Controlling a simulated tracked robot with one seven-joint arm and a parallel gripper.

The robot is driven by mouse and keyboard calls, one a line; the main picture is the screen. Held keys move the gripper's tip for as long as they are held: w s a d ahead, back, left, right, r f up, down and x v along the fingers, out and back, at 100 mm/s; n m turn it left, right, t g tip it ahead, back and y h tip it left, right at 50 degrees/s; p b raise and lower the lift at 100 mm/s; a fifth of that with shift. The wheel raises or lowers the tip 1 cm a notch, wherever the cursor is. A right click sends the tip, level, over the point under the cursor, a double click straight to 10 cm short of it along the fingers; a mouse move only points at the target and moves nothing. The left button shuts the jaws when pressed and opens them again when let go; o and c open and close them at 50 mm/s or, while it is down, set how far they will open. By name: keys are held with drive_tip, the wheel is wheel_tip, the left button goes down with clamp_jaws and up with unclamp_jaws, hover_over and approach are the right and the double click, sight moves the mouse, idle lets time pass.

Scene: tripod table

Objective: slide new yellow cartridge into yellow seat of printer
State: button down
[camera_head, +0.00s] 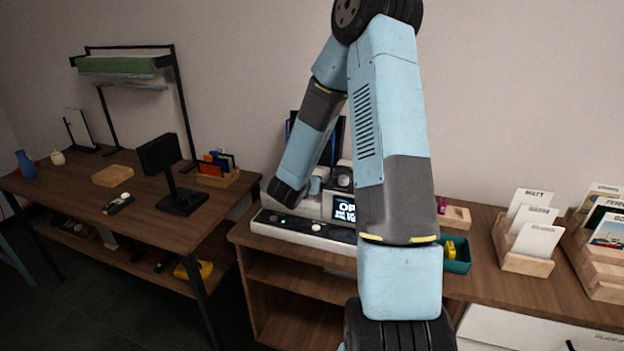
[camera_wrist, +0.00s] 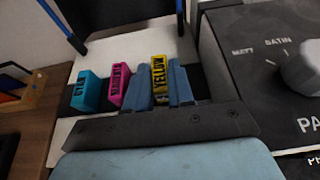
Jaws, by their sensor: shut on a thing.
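My gripper (camera_wrist: 160,92) is shut on the yellow cartridge (camera_wrist: 159,72), with one blue finger on each side of it. The cartridge's label reads YELLOW and faces the wrist camera. It stands in line with a cyan cartridge (camera_wrist: 85,92) and a magenta cartridge (camera_wrist: 118,83) to its left in the printer. The yellow seat and the cartridge's lower end are hidden, so I cannot tell how deep it sits. The printer (camera_head: 300,230) stands on the wooden table in the head view, where my arm covers much of it and the fingers cannot be made out.
A dial (camera_wrist: 305,65) on a dark panel stands to the right of the cartridges. A teal tray (camera_head: 458,266) with a yellow item (camera_head: 450,249) stands right of the printer. Wooden card holders (camera_head: 525,263) stand farther right. A monitor (camera_head: 160,155) stands on the left desk.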

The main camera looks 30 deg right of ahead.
drive_tip(key=c, duration=0.9)
unclamp_jaws()
drive_tip(key=v, duration=1.3)
drive_tip(key=shift+s+a, duration=0.25)
drive_tip(key=shift+a, duration=0.05)
drive_tip(key=shift+r, duration=0.2)
wheel_tip(320, 180, up, 9)
idle(0.7)
drive_tip(key=shift+f, duration=0.1)
